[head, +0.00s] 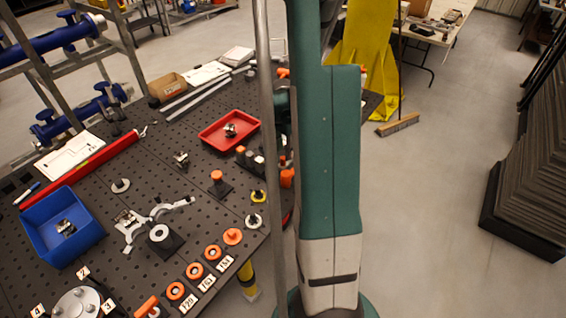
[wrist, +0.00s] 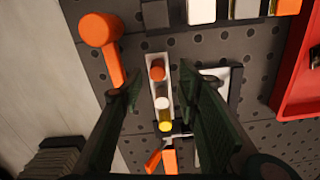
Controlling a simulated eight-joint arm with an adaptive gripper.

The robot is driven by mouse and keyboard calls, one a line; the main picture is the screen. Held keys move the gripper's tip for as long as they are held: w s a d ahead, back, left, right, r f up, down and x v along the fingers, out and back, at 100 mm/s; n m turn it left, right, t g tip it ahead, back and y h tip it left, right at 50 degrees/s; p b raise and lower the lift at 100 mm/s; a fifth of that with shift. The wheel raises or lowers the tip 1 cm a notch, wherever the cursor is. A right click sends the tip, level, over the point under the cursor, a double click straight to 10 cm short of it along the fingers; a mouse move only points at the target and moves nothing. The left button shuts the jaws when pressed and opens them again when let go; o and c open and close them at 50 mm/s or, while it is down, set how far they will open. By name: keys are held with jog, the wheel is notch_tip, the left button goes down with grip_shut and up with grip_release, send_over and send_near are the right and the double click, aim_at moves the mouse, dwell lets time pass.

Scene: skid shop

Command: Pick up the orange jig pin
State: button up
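In the wrist view, an orange round-topped pin (wrist: 157,70), which looks like the jig pin, stands at the upper end of a narrow light holder (wrist: 152,89). A white pin (wrist: 162,103) and a yellow pin (wrist: 165,127) sit below it in the same row. My gripper (wrist: 161,72) is open, with one dark green finger on each side of the row. The orange pin shows between the fingertips, apart from both. Height above it is hard to tell. In the head view my arm hides this spot.
An orange mallet (wrist: 100,30) lies close to the left finger. Blocks with white and orange tops (wrist: 245,8) are at the top. A red tray (wrist: 300,85) is at right. In the head view, a blue bin (head: 85,248) and several orange-ringed parts stand on the perforated table.

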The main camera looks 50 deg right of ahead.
aim_at(283, 158)
jog(key=shift+f, duration=0.1)
jog(key=shift+s+a+f+p, duration=0.15)
jog(key=shift+f+p, duration=0.35)
jog(key=shift+f, duration=2)
jog(key=c, duration=1)
